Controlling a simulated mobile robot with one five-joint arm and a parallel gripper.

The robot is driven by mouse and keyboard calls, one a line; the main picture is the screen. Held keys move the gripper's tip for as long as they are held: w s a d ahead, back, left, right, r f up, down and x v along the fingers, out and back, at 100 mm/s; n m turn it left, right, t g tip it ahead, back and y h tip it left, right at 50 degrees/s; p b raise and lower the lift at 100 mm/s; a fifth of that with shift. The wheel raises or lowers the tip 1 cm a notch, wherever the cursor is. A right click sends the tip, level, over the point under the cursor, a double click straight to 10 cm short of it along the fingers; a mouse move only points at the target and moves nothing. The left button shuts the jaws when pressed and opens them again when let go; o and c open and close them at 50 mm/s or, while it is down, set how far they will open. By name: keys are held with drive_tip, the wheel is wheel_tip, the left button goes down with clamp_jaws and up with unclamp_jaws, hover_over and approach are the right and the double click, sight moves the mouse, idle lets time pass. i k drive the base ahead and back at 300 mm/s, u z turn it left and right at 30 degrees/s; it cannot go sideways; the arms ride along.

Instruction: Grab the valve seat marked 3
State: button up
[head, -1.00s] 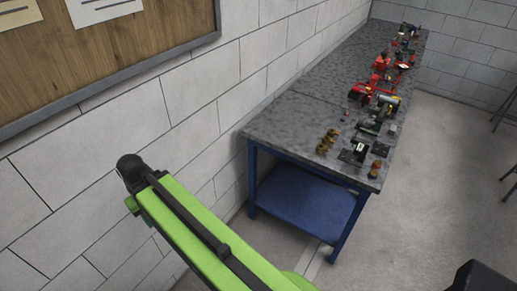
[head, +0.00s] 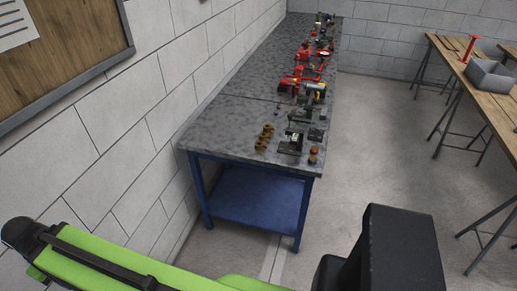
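Several small brass-coloured parts (head: 265,138) stand in a short row near the front of the grey workbench (head: 225,128). They may be the valve seats, but no number can be read at this distance. Another small brown and orange part (head: 313,155) stands at the bench's front right corner. My green arm crosses the lower left of the head view, well short of the bench. My gripper's fingers do not show.
Red and dark pump parts (head: 305,75) run along the bench's right side. Its lower blue shelf (head: 255,197) looks empty. A wooden trestle table (head: 480,85) with a grey bin (head: 490,76) stands at right. Open floor (head: 375,150) lies between. A block wall borders the bench's left.

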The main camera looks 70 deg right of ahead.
sight(260, 145)
drive_tip(key=i, duration=0.4)
drive_tip(key=z, duration=1.35)
drive_tip(key=i, duration=0.55)
drive_tip(key=u, duration=0.2)
